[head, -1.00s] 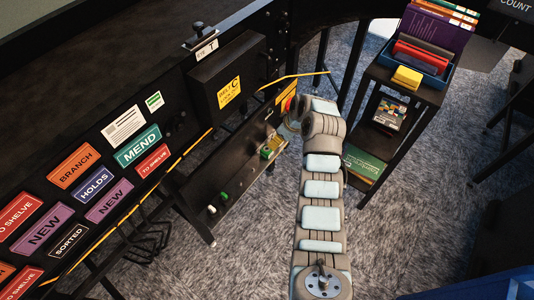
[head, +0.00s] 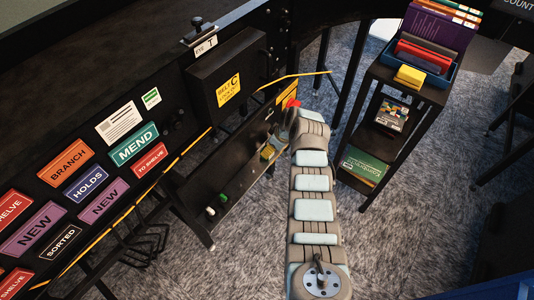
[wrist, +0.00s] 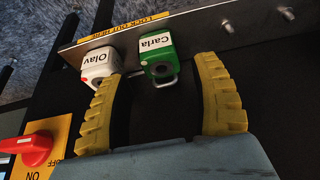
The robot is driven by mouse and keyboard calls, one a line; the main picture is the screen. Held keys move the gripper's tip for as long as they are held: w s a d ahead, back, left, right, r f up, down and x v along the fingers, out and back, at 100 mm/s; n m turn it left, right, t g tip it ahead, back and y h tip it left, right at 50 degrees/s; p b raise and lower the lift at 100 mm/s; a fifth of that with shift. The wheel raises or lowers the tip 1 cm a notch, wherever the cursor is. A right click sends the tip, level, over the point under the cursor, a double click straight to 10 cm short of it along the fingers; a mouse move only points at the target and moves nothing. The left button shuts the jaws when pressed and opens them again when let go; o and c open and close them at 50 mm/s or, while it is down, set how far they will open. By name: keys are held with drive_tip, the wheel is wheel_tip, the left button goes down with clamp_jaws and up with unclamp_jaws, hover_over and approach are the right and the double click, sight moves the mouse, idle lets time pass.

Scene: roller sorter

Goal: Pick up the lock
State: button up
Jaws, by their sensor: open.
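In the wrist view, a green lock (wrist: 157,57) labelled "Carla" hangs from a dark metal bar. A white lock (wrist: 98,66) labelled "Olav" hangs just left of it. My gripper (wrist: 160,70) is open with two yellow ridged fingers. The green lock lies between and just beyond the fingertips, and I see no grip on it. The left fingertip is close to the white lock; I cannot tell whether they touch. In the head view, my arm hides most of the gripper beside the low dark panel.
The bar (wrist: 222,32) has several bolts and a yellow "lock out here" strip. A red switch (wrist: 27,145) sits on a yellow plate at lower left. In the head view, a dark stand (head: 380,75) with a blue bin is to the right; carpet is clear between.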

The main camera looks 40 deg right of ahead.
drive_tip(key=shift+b+x, duration=1.05)
drive_tip(key=shift+x, duration=1.25)
drive_tip(key=c, duration=1)
